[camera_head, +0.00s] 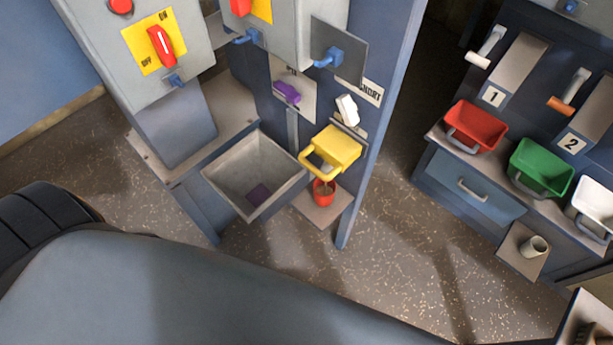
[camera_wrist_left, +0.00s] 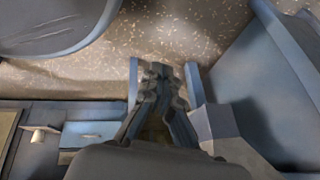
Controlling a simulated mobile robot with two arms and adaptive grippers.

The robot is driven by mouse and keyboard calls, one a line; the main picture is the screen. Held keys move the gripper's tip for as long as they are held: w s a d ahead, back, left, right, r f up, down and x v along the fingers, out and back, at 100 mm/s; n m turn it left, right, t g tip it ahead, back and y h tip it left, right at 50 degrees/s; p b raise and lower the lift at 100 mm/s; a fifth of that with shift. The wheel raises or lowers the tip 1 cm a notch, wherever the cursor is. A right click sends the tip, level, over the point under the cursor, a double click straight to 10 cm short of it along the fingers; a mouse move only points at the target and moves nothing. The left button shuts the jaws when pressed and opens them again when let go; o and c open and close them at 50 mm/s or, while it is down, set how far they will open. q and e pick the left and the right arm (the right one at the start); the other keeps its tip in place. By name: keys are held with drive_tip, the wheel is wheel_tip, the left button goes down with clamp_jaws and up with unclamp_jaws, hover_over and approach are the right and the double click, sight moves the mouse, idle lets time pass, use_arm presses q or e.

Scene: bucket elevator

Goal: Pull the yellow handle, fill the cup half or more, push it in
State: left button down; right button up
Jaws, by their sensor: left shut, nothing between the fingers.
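The yellow handle (camera_head: 307,165) is a loop on the front of a yellow box-like part (camera_head: 337,146) on the blue-grey machine, in the head view. A red cup (camera_head: 324,192) stands upright below it on a small shelf (camera_head: 326,213). The yellow part partly covers the cup, and I cannot tell how full it is. My left gripper (camera_wrist_left: 160,72) shows in the left wrist view, shut and empty, with floor beyond its fingertips. It is not visible in the head view. My right gripper is in neither view.
A grey hopper (camera_head: 229,163) holding a purple block (camera_head: 258,193) opens left of the cup shelf. A purple handle (camera_head: 286,92) and a white handle (camera_head: 348,110) sit above. At right, a bench carries red, green and white bins. Speckled floor lies open between.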

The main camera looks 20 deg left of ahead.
sight(311, 170)
use_arm(q)
drive_tip(key=w+a+r+m+t+h, duration=0.1)
drive_tip(key=w+r+m+t, duration=0.3)
drive_tip(key=r, duration=0.6)
drive_tip(key=w+a+r+m+t, duration=0.1)
drive_tip(key=w+r+m+t, duration=0.2)
drive_tip(key=w+r, duration=0.6)
drive_tip(key=d+r+m+t+h, duration=0.1)
drive_tip(key=r+m+h, duration=0.15)
drive_tip(key=r, duration=0.55)
drive_tip(key=d+r+m+t+h, duration=0.1)
drive_tip(key=d+r+m, duration=0.1)
drive_tip(key=r+m, duration=0.35)
drive_tip(key=d+r+m+h, duration=0.1)
drive_tip(key=r+m, duration=0.1)
drive_tip(key=r, duration=0.8)
drive_tip(key=p+x, duration=0.4)
drive_tip(key=x, duration=0.8)
drive_tip(key=shift+w+d+f, duration=0.1)
drive_tip(key=shift+w, duration=0.05)
drive_tip(key=shift+w+d+f, duration=0.15)
drive_tip(key=shift+w+d, duration=0.05)
drive_tip(key=shift+w, duration=0.3)
